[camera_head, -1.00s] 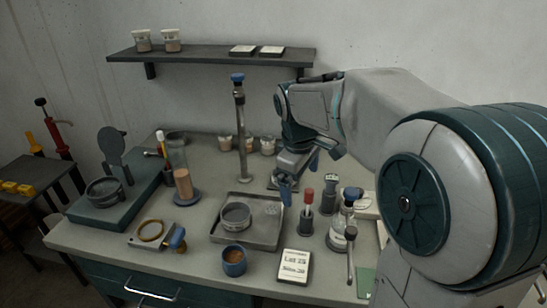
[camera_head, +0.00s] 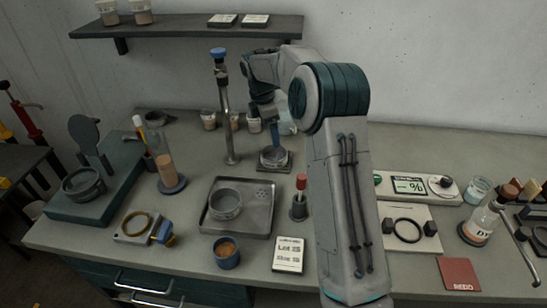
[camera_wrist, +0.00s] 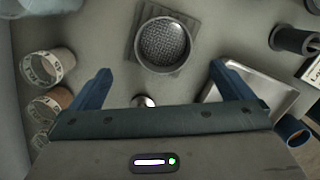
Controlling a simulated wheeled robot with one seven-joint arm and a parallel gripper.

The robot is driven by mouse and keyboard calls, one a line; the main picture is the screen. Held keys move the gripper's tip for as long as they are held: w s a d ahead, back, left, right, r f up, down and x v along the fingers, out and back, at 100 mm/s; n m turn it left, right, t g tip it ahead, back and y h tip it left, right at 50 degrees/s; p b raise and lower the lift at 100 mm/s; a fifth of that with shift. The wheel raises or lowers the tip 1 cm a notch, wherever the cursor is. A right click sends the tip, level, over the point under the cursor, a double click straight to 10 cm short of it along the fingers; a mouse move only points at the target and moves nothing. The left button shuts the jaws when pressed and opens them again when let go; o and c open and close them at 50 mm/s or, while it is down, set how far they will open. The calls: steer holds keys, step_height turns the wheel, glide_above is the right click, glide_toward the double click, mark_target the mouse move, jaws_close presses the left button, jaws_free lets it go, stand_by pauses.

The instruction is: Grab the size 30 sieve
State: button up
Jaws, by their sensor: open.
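A round metal sieve (camera_head: 272,157) sits on a dark square pad (camera_head: 288,167) at the back middle of the bench. The wrist view shows its mesh floor from above (camera_wrist: 163,45). My gripper (camera_wrist: 160,69) is open and empty, and the sieve lies beyond its fingertips, roughly centred between them. In the head view my gripper is above the sieve and partly hidden by my arm. A second round metal pan or sieve (camera_head: 225,204) stands in a grey tray (camera_head: 256,228). A card (camera_head: 288,254) in front appears to read Lot 25, Size 30. No size mark is readable on either round vessel.
A tall metal post (camera_head: 224,110) with a blue top stands left of the pad. Small labelled cups (camera_head: 209,119) stand behind it; they also show in the wrist view (camera_wrist: 48,66). A red-topped tool in a dark holder (camera_head: 299,200) stands right of the tray.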

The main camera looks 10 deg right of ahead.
glide_toward(275, 159)
steer(key=shift+w+d+f, duration=0.15)
steer(key=shift+w+f, duration=0.1)
steer(key=shift+f, duration=0.25)
steer(key=shift+s+d+f+p, duration=0.15)
steer(key=shift+f+p, duration=0.25)
steer(key=shift+f, duration=0.9)
steer(key=shift+s+d+f+p, duration=0.1)
steer(key=shift+d+f+p, duration=0.2)
steer(key=shift+f, duration=1)
steer(key=shift+a, duration=0.1)
steer(key=c, duration=1.1)
